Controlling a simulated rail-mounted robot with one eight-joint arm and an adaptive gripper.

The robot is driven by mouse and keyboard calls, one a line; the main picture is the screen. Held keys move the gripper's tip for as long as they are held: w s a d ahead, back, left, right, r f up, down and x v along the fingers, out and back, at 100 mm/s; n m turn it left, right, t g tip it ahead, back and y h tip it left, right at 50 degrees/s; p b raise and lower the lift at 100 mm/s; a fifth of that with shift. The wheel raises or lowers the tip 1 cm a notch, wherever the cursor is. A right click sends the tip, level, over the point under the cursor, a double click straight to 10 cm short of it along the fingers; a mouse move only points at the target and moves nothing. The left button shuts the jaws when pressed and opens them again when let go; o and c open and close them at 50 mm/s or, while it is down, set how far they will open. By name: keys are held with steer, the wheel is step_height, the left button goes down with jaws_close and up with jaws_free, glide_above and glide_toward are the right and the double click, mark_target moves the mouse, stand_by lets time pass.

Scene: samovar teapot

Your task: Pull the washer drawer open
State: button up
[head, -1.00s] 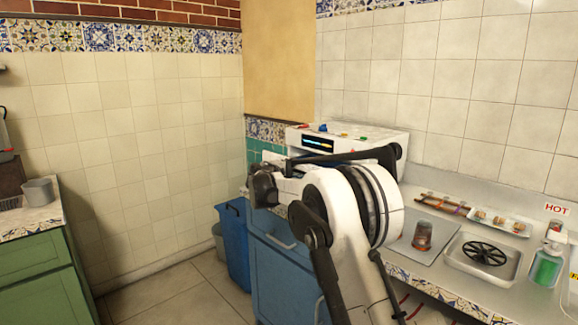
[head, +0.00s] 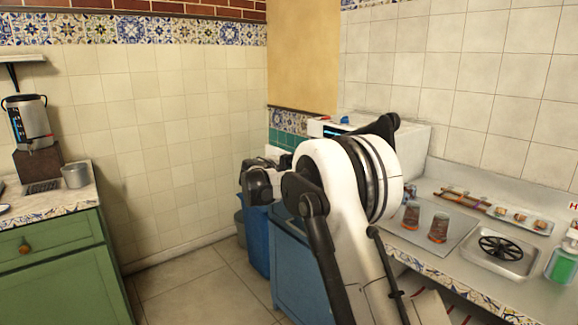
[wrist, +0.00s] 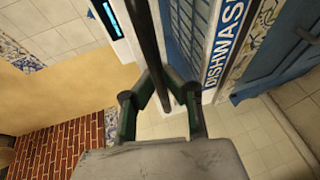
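The white washer (head: 408,137) sits at the back of the counter, with its front largely hidden behind my arm. A long dark bar (wrist: 146,35), seemingly the drawer handle, runs down between my fingers. My gripper (wrist: 163,80) has its green-padded fingers drawn in on both sides of the bar and appears shut on it. In the head view my dark wrist (head: 262,183) is left of the washer; the fingertips and drawer opening are hidden.
A blue bin (head: 256,240) stands beside the blue cabinet (head: 303,270). Open floor (head: 200,285) lies before the green cabinet (head: 60,265).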

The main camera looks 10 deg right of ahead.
steer(key=o, duration=0.5)
steer(key=v, duration=1.2)
steer(key=s+d+r+m+g+y+p, duration=0.1)
steer(key=s+d+r+y, duration=0.15)
steer(key=s, duration=0.65)
steer(key=s+d+r+m+g+y+p, duration=0.1)
steer(key=s+d+m+g, duration=0.15)
steer(key=s, duration=0.65)
steer(key=s+d+r+m+y+p, duration=0.1)
steer(key=s+d+r+p, duration=0.15)
steer(key=s, duration=0.65)
steer(key=s+a+f+m+y+p, duration=0.1)
steer(key=s+a+f+m+y, duration=0.1)
steer(key=s, duration=1.1)
steer(key=s+a+f+m+g+y+p, duration=0.1)
steer(key=s+f+y, duration=0.3)
steer(key=s, duration=0.9)
steer(key=shift+s+a+f+m+p, duration=0.4)
steer(key=shift+a+f+m, duration=0.15)
steer(key=shift+a+f, duration=0.25)
